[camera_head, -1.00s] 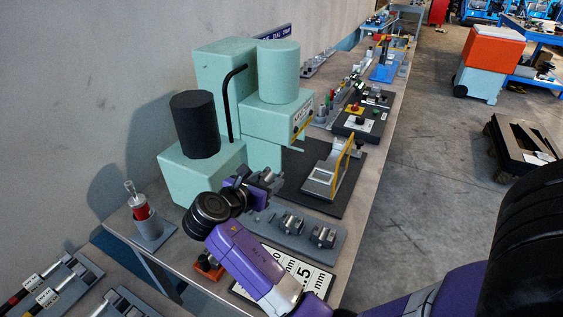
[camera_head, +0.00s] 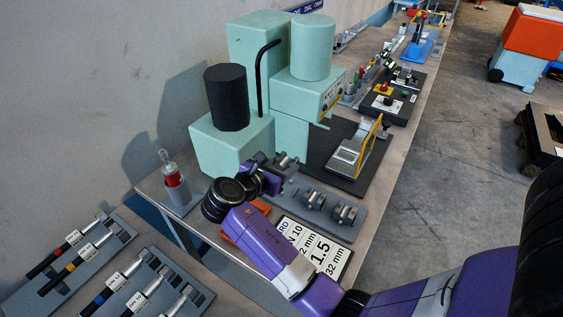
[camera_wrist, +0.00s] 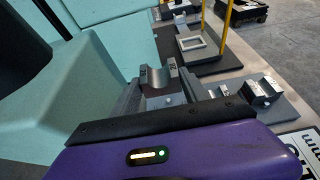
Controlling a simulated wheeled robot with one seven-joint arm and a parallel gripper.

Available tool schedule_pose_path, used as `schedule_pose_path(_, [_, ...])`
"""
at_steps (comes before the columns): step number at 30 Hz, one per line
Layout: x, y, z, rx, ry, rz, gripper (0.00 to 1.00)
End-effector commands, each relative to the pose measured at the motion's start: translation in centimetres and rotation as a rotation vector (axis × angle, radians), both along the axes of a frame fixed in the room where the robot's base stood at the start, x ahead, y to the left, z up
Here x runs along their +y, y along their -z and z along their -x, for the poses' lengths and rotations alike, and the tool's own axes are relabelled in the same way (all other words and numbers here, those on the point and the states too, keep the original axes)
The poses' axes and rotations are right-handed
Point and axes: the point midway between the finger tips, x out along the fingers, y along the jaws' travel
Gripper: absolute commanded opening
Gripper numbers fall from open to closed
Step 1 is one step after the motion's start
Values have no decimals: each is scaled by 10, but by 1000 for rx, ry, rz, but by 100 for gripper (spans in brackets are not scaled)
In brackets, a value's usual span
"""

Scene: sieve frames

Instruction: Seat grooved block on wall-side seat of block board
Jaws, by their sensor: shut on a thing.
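A grey grooved block (camera_wrist: 157,78) with a rounded channel in its top sits between the jaws of my gripper (camera_wrist: 160,97) in the wrist view. In the head view my gripper (camera_head: 279,168) is over the wall-side end of the grey block board (camera_head: 337,229). The jaws are shut on the block. Two other grooved blocks, a middle one (camera_head: 313,200) and an aisle-side one (camera_head: 344,213), stand on the board. One of them shows right of the jaws in the wrist view (camera_wrist: 259,91). My gripper hides the wall-side seat, so I cannot tell whether the held block touches it.
A mint-green machine (camera_head: 300,100) with a black cylinder (camera_head: 226,97) stands close behind my gripper. A grey fixture with a yellow frame (camera_head: 358,148) is on a black mat beyond. A white label plate (camera_head: 318,250) lies in front of the board.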

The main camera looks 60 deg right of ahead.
Motion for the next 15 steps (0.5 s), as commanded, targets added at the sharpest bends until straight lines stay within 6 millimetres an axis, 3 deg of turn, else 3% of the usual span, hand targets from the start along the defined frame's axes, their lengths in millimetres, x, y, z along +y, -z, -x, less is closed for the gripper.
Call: schedule_pose_path(15, [0,47,0,0,0,2,0])
